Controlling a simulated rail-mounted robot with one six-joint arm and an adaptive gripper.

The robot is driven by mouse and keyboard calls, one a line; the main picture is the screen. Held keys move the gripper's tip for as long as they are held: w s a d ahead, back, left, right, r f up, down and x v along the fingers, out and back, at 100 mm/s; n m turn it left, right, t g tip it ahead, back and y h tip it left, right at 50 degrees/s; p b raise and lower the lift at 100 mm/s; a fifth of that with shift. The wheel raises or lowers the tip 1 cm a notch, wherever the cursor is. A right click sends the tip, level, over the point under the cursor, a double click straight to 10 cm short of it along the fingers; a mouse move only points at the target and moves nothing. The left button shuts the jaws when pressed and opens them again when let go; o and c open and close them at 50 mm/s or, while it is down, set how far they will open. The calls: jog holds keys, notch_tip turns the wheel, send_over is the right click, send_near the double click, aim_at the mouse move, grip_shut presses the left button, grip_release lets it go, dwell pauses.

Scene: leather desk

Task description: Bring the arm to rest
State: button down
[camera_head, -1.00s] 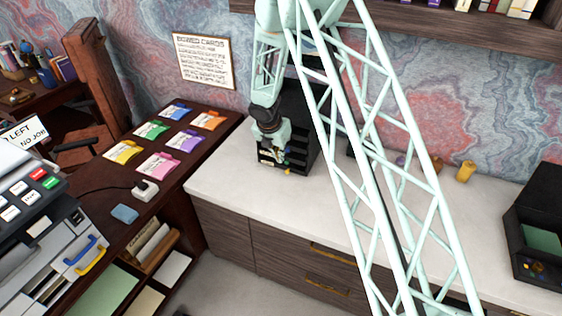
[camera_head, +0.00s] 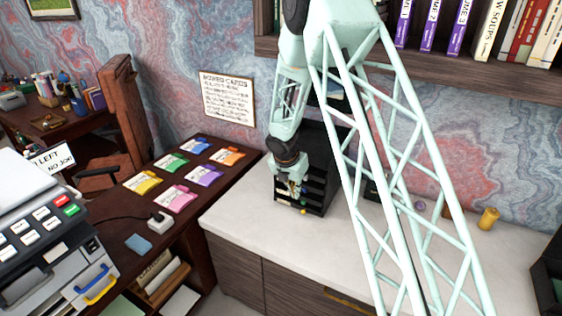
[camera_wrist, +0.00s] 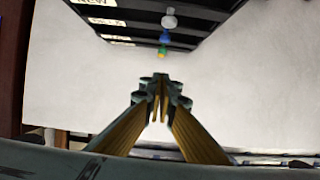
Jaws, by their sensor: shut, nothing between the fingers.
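My arm reaches from the lower right up over the counter and bends down at the elbow. My gripper (camera_head: 297,190) hangs in front of the black drawer unit (camera_head: 318,205) on the white counter. In the wrist view my gripper (camera_wrist: 158,98) is shut, its two yellow fingers together with nothing between them. The drawer unit (camera_wrist: 215,18) stands ahead of the fingertips with a gap of white counter between. White, blue and yellow knobs show on its labelled drawer fronts. I cannot tell from the head view whether the gripper touches the unit.
A yellow spool (camera_head: 488,218) and a purple thing (camera_head: 420,205) lie on the white counter (camera_head: 270,235). A dark box (camera_head: 548,285) stands at the right edge. Left is a dark desk with several coloured packets (camera_head: 175,199) and a machine (camera_head: 50,235). A bookshelf (camera_head: 480,65) hangs above.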

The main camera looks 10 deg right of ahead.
jog(key=shift+r, duration=0.1)
jog(key=s+d+r+m+b, duration=0.2)
jog(key=s+r+m, duration=0.25)
jog(key=r, duration=0.45)
jog(key=s+d+r+m+b, duration=0.25)
jog(key=s+r, duration=0.25)
jog(key=r, duration=0.4)
jog(key=s+d+r+m+b, duration=0.2)
jog(key=s+r+m, duration=0.6)
jog(key=s+r, duration=0.45)
jog(key=s+a+m+b, duration=0.1)
jog(key=s+m, duration=0.3)
jog(key=s, duration=0.8)
jog(key=s+a+m+y+b, duration=0.1)
jog(key=s+m, duration=0.4)
jog(key=s, duration=0.8)
jog(key=s+a+m+y+b, duration=0.1)
jog(key=s+m+b, duration=0.3)
jog(key=s, duration=0.9)
jog(key=shift+s+a+r+m+t+b, duration=0.15)
jog(key=shift+a+m+t+b, duration=0.2)
jog(key=shift+a+b, duration=0.35)
